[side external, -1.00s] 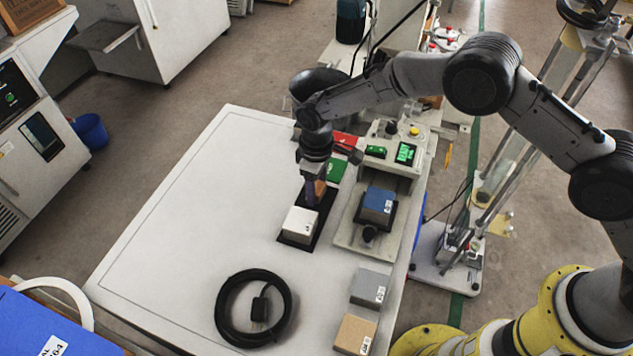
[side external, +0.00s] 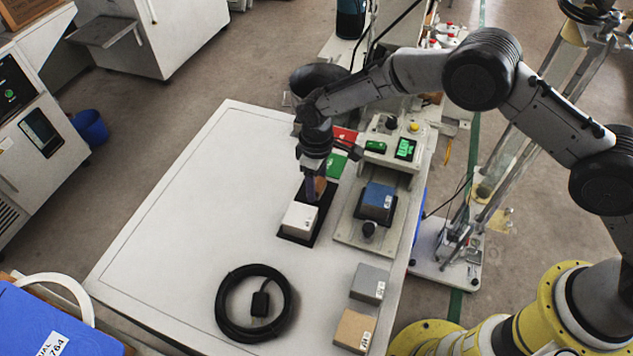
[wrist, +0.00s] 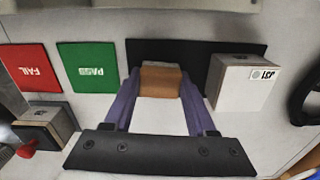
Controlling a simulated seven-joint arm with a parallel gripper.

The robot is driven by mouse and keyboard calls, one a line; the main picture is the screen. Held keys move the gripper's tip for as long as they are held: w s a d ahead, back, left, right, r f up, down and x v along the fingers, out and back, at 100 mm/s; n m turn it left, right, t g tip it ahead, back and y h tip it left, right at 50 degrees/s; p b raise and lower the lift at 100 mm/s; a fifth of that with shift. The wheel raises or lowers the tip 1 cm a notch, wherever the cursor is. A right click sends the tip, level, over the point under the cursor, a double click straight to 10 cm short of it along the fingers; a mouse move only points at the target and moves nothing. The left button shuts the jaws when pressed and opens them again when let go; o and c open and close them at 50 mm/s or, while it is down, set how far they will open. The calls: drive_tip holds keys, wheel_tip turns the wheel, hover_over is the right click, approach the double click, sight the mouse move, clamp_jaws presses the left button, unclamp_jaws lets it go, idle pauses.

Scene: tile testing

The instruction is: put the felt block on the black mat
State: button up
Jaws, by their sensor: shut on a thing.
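My gripper (wrist: 160,108) is shut on a brown block (wrist: 161,82), with a purple finger on each side of it. In the side view the brown block (side external: 320,186) is partly hidden by my gripper (side external: 312,190). It is at the far end of the black mat (side external: 294,239); I cannot tell whether it touches the mat. A white block with a label (side external: 300,218) sits on the near end of the same mat, beside the held block. The mat (wrist: 150,50) and the white block (wrist: 238,85) also show in the wrist view. No visible label identifies the felt block.
Red FAIL (wrist: 29,68) and green PASS (wrist: 88,67) cards lie beyond the mat. A blue block (side external: 379,197) sits on the testing device (side external: 350,230). Grey (side external: 369,283) and tan (side external: 354,330) blocks and a coiled black cable (side external: 222,300) are nearer. The table's left is clear.

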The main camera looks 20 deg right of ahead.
drive_tip(key=shift+f, duration=0.2)
drive_tip(key=o, duration=1.5)
drive_tip(key=shift+r, duration=3.05)
